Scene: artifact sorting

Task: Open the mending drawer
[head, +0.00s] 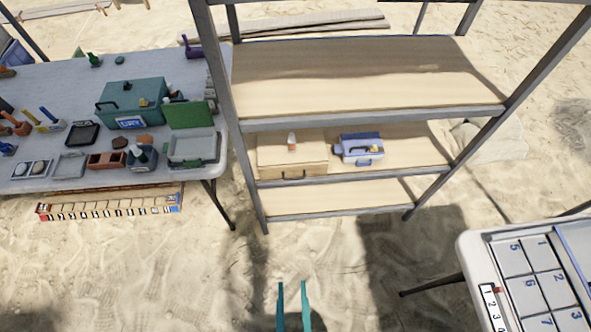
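A light wooden box-like unit with a dark handle on its front, which looks like the drawer (291,166), sits on the middle shelf of the metal rack, at the left end. Its front appears shut. A small bottle with an orange-brown body and white top (292,141) stands on top of it. I see no label that names it as the mending drawer. My gripper (293,287) shows at the bottom middle as two teal fingers, apart and with nothing between them. It is in front of the rack, well away from the drawer.
A blue-grey toolbox (360,148) sits right of the drawer. The rack's upper shelf (365,80) is bare. A cluttered table (215,150) stands left; a table with numbered trays (470,247) stands right. Open sand (330,260) lies between.

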